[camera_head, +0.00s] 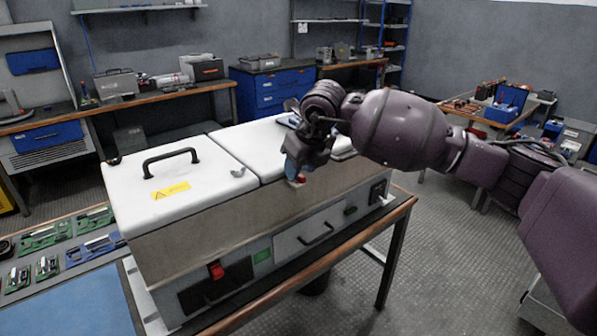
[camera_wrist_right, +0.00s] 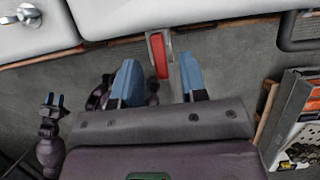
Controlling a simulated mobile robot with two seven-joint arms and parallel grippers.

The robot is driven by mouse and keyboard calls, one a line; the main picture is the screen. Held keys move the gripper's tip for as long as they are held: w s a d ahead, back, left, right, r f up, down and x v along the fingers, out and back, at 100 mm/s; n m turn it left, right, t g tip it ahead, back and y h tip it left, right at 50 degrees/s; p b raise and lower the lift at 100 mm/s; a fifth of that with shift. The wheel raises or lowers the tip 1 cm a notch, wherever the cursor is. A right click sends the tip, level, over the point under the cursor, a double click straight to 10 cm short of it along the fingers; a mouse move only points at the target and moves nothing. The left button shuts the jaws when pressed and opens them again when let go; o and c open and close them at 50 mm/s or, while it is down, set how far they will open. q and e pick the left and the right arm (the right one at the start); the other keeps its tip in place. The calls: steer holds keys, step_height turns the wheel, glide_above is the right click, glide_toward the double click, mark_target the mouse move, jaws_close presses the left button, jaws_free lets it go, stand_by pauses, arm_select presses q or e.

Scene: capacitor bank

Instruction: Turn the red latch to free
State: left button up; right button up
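The red latch (camera_wrist_right: 161,56) hangs in a grey metal bracket at the lid edge, in the right wrist view. In the head view only a small red part of it (camera_head: 300,179) shows below my right gripper (camera_head: 295,165). My right gripper (camera_wrist_right: 159,78) is open, with one blue finger on each side of the latch's line. The latch appears just ahead of the fingertips; contact is not visible.
The capacitor bank has two white lids (camera_head: 205,176), a black handle (camera_head: 170,158) and a red switch (camera_head: 216,271) on its front. It stands on a wood-edged table (camera_head: 345,240). A blue mat (camera_head: 70,305) and green boards lie at left.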

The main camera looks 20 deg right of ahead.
steer(key=shift+w+a+f, duration=0.1)
steer(key=shift+w+f, duration=0.15)
steer(key=shift+f, duration=0.4)
jaws_close()
